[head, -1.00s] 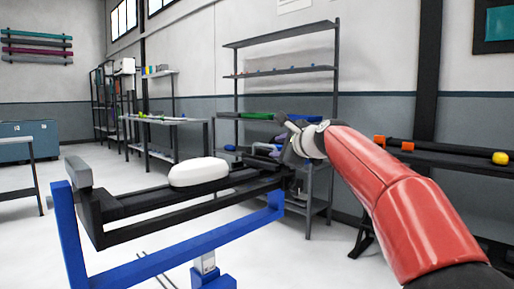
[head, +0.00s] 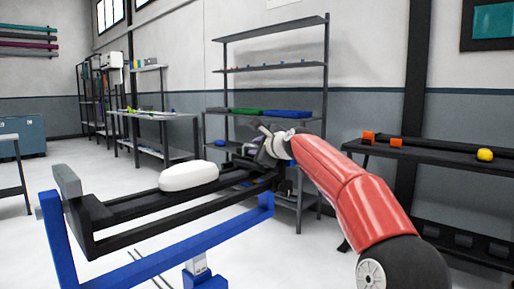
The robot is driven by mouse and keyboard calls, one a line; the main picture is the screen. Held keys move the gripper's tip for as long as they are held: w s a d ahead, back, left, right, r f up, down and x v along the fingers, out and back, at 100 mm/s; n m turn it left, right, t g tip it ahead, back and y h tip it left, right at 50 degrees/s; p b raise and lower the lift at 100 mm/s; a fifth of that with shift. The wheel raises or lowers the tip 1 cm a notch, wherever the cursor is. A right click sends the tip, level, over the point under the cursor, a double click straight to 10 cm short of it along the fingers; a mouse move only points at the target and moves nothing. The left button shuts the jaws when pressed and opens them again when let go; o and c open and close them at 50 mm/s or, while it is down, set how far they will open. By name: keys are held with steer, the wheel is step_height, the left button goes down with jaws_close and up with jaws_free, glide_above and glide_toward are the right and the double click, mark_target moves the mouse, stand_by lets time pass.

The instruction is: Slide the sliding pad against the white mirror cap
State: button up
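The white mirror cap (head: 189,176) is a smooth, rounded white oblong. It lies on the black top rails of a stand with a blue frame (head: 166,256), left of centre in the head view. My gripper (head: 262,150) is at the end of my red arm, over the far right end of the stand, to the right of the cap and apart from it. The gripper is small and partly hidden by my wrist, so its fingers do not show clearly.
A grey end block (head: 67,181) rises at the stand's near left end. A metal shelf rack (head: 325,80) stands behind the gripper. A black bench (head: 440,155) with orange pieces and a yellow ball (head: 485,154) is at right. The white floor at left is mostly open.

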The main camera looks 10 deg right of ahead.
jaws_close()
steer(key=s+a, duration=0.2)
steer(key=s+a+b, duration=0.1)
steer(key=s+a, duration=0.1)
steer(key=a, duration=0.1)
steer(key=s+a, duration=0.2)
steer(key=a, duration=0.1)
steer(key=shift+a, duration=0.15)
steer(key=shift+o, duration=1.1)
jaws_free()
steer(key=shift+w, duration=0.1)
steer(key=shift+b+v, duration=1.45)
steer(key=shift+v, duration=2.5)
